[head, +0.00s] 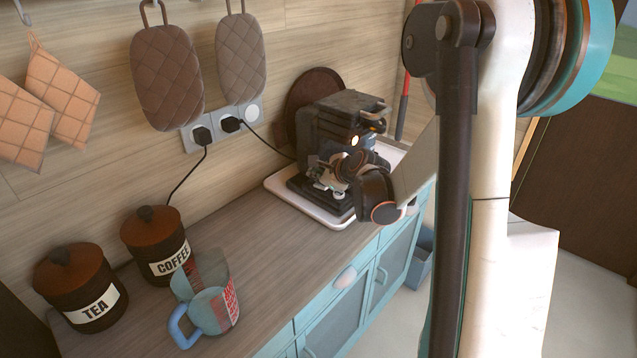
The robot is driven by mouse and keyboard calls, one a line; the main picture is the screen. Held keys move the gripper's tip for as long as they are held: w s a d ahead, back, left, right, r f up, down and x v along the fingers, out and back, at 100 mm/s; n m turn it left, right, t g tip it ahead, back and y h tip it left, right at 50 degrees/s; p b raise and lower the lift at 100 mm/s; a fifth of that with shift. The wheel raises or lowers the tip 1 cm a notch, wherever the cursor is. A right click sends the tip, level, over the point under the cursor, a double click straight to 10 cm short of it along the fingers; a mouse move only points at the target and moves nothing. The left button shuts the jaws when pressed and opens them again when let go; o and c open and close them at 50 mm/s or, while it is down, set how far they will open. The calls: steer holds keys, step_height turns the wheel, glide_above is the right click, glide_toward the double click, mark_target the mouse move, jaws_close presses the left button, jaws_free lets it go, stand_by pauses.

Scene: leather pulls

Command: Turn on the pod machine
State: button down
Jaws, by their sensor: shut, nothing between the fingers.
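The pod machine (344,105) is a dark, boxy appliance on a white tray (283,190) at the far end of the wooden counter. A small bright light (354,141) shows on its front. My gripper (324,190) is at the front of the machine, low beside its pod area. Its fingers are shut and hold nothing. My wrist (375,195) covers part of the machine's lower front. I cannot tell whether the fingertips touch the machine.
A measuring jug (213,308), a coffee canister (155,240) and a tea canister (80,287) stand at the near end of the counter (255,238). The counter between them and the tray is clear. Wall sockets (216,127) hold plugs with dark cords.

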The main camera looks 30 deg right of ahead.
mark_target(321, 186)
steer(key=shift+r, duration=0.1)
steer(key=shift+s+r+p, duration=0.15)
steer(key=shift+r+p, duration=0.4)
steer(key=shift+r, duration=0.15)
steer(key=shift+d+r, duration=0.1)
steer(key=shift+r, duration=0.05)
steer(key=shift+s+d+r+p, duration=0.1)
steer(key=shift+s+r+p, duration=0.15)
steer(key=shift+r+p, duration=0.8)
steer(key=shift+s+d+r+p, duration=0.1)
steer(key=shift+s+r+p, duration=0.1)
steer(key=shift+r+p, duration=0.85)
steer(key=shift+r+b, duration=0.2)
steer(key=shift+b, duration=0.2)
